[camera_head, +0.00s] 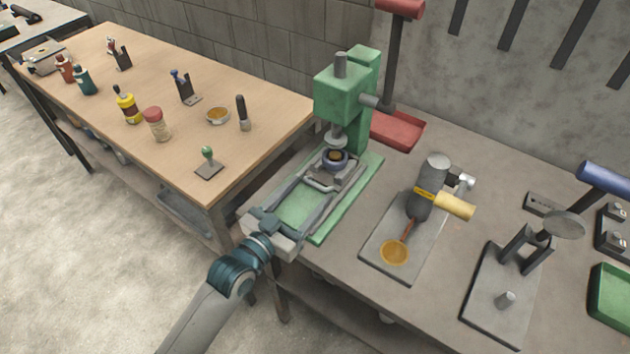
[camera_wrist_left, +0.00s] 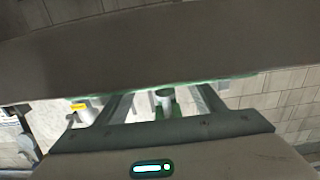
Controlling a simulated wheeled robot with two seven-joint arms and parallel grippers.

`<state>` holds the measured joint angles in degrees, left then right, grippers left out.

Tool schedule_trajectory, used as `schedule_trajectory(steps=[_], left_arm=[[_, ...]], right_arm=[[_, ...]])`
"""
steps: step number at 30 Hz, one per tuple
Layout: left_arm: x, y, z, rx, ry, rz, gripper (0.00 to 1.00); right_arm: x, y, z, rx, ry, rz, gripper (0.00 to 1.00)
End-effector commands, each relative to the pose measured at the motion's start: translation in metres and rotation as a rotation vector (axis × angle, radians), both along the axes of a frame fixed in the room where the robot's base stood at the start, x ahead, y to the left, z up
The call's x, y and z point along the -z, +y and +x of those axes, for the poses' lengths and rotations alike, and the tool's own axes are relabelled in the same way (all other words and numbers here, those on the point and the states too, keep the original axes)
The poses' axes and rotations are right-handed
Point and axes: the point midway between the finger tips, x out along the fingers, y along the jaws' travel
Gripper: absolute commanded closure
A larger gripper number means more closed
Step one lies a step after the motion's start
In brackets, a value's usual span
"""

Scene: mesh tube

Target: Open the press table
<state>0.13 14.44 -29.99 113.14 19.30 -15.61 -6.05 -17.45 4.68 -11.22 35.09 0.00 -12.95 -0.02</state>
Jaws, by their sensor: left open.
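The green press (camera_head: 343,95) stands on the grey workbench, with its ram above a small grey table (camera_head: 322,177). A dark ring-shaped holder (camera_head: 335,158) sits on that table under the ram. A handle loop shows at the table's front. My left gripper (camera_head: 325,184) reaches in low over the green base (camera_head: 345,208) from the front. Its two long fingers are apart, one along each side of the table's front. I cannot tell whether they touch it. In the left wrist view a dark band hides the fingertips. My right gripper is not in view.
A grey plate (camera_head: 378,262) with a strainer and yellow-handled tool lies right of the press. Another fixture plate (camera_head: 490,310) stands farther right. A red tray (camera_head: 397,131) is behind. A wooden table (camera_head: 200,60) with bottles and small tools stands left.

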Motion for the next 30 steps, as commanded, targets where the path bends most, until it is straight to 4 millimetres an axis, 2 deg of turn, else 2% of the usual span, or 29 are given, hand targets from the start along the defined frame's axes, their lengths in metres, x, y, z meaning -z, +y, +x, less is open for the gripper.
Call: schedule_trajectory(steps=[3, 9, 20, 21, 26, 27, 30], left_arm=[[-0.002, -0.010, 0.014, -0.001, 0.000, -0.001, 0.37], [-0.001, -0.020, 0.027, 0.000, 0.000, 0.000, 0.37], [0.000, -0.022, 0.030, 0.000, 0.000, 0.000, 0.37], [0.000, -0.022, 0.030, 0.000, 0.000, 0.000, 0.42], [0.000, -0.022, 0.029, 0.000, 0.000, 0.000, 0.80], [0.000, -0.022, 0.029, 0.000, 0.000, 0.000, 0.85], [0.000, -0.021, 0.028, 0.001, 0.001, 0.000, 0.85]], right_arm=[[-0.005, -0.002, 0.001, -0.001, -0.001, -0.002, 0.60], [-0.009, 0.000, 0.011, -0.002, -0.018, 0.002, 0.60], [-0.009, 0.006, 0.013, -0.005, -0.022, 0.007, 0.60], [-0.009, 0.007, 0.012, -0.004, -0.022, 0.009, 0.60], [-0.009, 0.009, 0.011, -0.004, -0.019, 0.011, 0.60], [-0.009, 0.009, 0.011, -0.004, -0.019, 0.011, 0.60], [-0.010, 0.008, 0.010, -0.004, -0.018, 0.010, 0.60]])
